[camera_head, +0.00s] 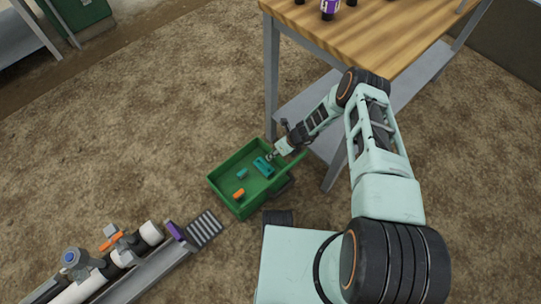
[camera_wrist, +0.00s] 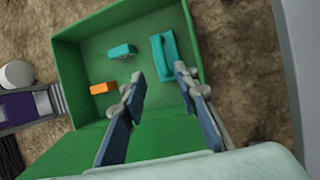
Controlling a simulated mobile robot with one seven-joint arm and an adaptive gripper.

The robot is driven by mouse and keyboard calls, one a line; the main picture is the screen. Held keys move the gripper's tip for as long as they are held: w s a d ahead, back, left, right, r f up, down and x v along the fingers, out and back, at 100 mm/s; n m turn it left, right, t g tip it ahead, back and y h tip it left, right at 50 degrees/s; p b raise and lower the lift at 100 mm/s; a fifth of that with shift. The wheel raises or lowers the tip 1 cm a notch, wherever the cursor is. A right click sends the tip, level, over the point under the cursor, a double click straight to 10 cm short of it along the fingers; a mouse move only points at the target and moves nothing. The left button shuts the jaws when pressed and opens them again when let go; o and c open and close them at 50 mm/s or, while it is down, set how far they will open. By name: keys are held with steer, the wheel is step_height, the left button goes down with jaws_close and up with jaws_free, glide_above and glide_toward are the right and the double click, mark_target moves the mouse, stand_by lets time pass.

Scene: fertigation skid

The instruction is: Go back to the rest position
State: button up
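My gripper (camera_head: 271,156) is at the end of my outstretched arm, over the right side of a green bin (camera_head: 222,179). In the wrist view my gripper (camera_wrist: 160,83) shows two fingers set apart, with nothing held between them. The green bin (camera_wrist: 70,75) fills much of that view. Inside it lie a long teal piece (camera_wrist: 164,58), a small teal piece (camera_wrist: 122,51) and an orange piece (camera_wrist: 103,88). The long teal piece is just beyond the fingertips, and I cannot tell whether they touch it.
A wooden-topped table (camera_head: 370,30) with grey legs and a lower shelf stands close beside my arm. A pipe assembly (camera_head: 115,260) on a grey rail lies at lower left. A green cabinet (camera_head: 75,15) is at upper left. The brown ground left of the bin is open.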

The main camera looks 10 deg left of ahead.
steer(key=shift+d+r, duration=0.15)
steer(key=shift+r, duration=0.1)
stand_by(0.4)
